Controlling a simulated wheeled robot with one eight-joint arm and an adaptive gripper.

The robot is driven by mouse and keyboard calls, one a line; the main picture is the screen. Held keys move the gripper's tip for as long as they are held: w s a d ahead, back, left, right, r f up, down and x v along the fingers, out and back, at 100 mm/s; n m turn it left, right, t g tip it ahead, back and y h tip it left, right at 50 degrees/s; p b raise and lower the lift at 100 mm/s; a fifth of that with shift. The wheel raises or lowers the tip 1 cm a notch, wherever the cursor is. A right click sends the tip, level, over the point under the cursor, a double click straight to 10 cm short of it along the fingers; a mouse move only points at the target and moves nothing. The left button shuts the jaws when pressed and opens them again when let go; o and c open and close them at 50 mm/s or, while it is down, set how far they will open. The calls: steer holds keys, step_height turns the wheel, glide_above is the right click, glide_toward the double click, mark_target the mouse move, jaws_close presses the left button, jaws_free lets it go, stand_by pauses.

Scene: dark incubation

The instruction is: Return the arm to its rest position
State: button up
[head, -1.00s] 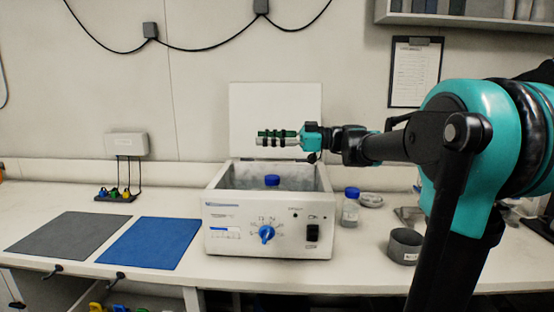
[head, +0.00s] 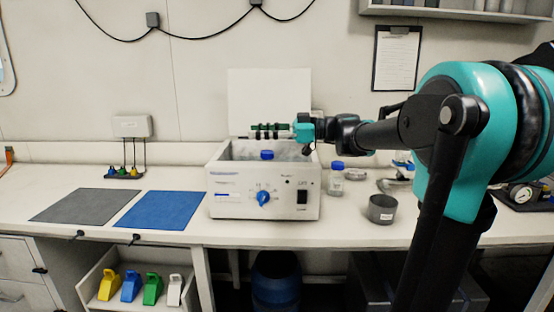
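My gripper (head: 268,131) is at the end of my teal and black arm, which reaches in from the right. It points left and hangs above the open white water bath (head: 232,207), in front of its raised white lid (head: 240,95). The fingers are seen from the side and small, so I cannot tell whether they are open or shut. I see no object clearly held. A blue-capped bottle (head: 267,155) stands inside the bath, below the gripper and apart from it; its lower part is hidden by the bath's front wall.
Right of the bath stand another blue-capped bottle (head: 337,180) and a dark grey cup (head: 382,209). Grey (head: 80,206) and blue (head: 160,210) mats lie flat at left. A blue bin (head: 276,281) is under the bench.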

steer(key=s+d+f+m+t+h, duration=0.1)
steer(key=s+d+f+m+h, duration=0.15)
steer(key=f, duration=0.55)
steer(key=s+d+f+m+h, duration=0.2)
steer(key=s+f+m+h, duration=0.15)
steer(key=f, duration=0.55)
steer(key=s+d+f+m+t+h, duration=0.1)
steer(key=s+d+f+m+h, duration=0.2)
steer(key=f, duration=0.5)
steer(key=s+d+f+m+h, duration=0.4)
steer(key=s+d+f+m, duration=0.1)
steer(key=d+f, duration=0.3)
steer(key=s+d+f+m+t+h, duration=0.1)
steer(key=s+d+f+m+h, duration=0.3)
steer(key=d+f, duration=0.4)
steer(key=shift+s+d+f+m, duration=0.2)
steer(key=shift+s+f+m, duration=0.25)
steer(key=shift+f+m, duration=0.05)
